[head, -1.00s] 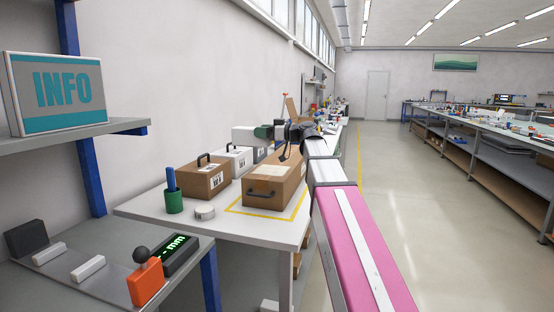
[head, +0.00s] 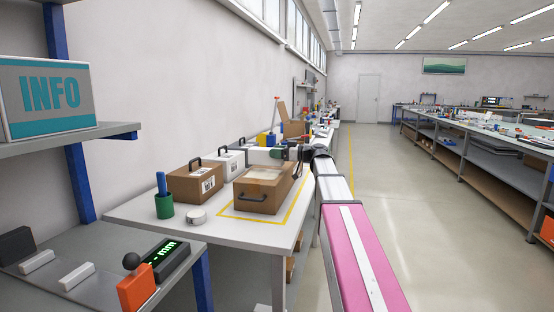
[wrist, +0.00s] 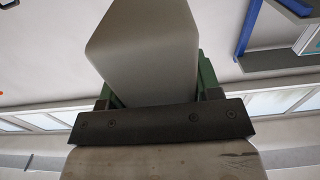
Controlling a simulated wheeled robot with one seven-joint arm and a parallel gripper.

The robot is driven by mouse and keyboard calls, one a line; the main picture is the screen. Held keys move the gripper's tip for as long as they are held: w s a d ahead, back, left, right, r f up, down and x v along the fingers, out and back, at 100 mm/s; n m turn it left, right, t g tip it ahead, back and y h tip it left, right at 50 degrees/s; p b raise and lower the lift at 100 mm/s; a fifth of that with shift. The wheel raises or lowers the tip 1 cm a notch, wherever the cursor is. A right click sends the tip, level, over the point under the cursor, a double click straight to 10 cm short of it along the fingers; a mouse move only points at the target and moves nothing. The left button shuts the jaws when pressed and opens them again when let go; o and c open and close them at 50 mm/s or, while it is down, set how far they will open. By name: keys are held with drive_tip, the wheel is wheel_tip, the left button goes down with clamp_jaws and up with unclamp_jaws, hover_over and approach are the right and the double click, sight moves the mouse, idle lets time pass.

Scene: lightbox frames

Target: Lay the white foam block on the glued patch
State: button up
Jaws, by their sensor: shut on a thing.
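My gripper (head: 277,153) is shut on the white foam block (wrist: 150,45). In the wrist view the block stands out between the two green fingers as a plain pale slab. In the head view the block (head: 258,155) is small, partly merged with the boxes behind it, at the back edge of a brown case (head: 262,198). Whether it touches the case cannot be told. The top of the case shows a paler rectangle (head: 264,173), which may be the glued patch.
The case stands inside a yellow tape outline (head: 245,217) on a white table (head: 150,212). The aisle on the right is clear.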

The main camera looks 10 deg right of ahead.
drive_tip(key=shift+f, duration=1.3)
drive_tip(key=o, duration=0.9)
drive_tip(key=shift+f, duration=0.1)
drive_tip(key=v, duration=1.2)
